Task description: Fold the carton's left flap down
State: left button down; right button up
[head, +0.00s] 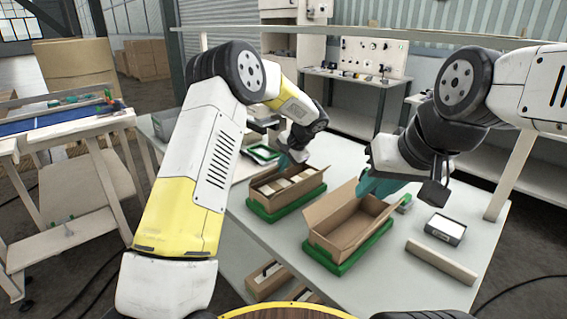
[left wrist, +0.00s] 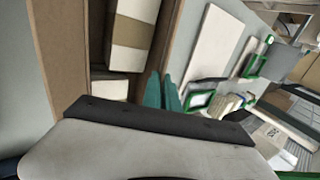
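An open brown carton (head: 262,193) holding several white-and-brown packs sits on a green tray (head: 289,208) at mid table. In the left wrist view its near wall (left wrist: 60,50) and packs (left wrist: 130,35) fill the upper left. My left gripper (head: 286,161) is at this carton's far edge; its teal fingertips (left wrist: 161,92) are close together beside the carton wall, with nothing visible between them. A second open carton (head: 340,240) stands to the right with its flaps up. My right gripper (head: 376,186) is at its far side; its finger gap is hidden.
A green tray (head: 345,264) holds the second carton. A dark box with a white top (head: 445,229) and a pale bar (head: 441,262) lie on the table at right. Green-edged items (head: 264,153) lie beyond the packed carton. The table's front left is clear.

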pick_arm(q)
jog(key=shift+s+d+f+t+y, duration=0.25)
jog(key=shift+d+t+y, duration=0.05)
jog(key=shift+t+y, duration=0.5)
jog(key=c, duration=1.6)
grip_release()
jog(key=shift+c, duration=0.2)
jog(key=v, duration=0.7)
jog(key=shift+s+d+r, duration=0.2)
jog(key=shift+r, duration=0.1)
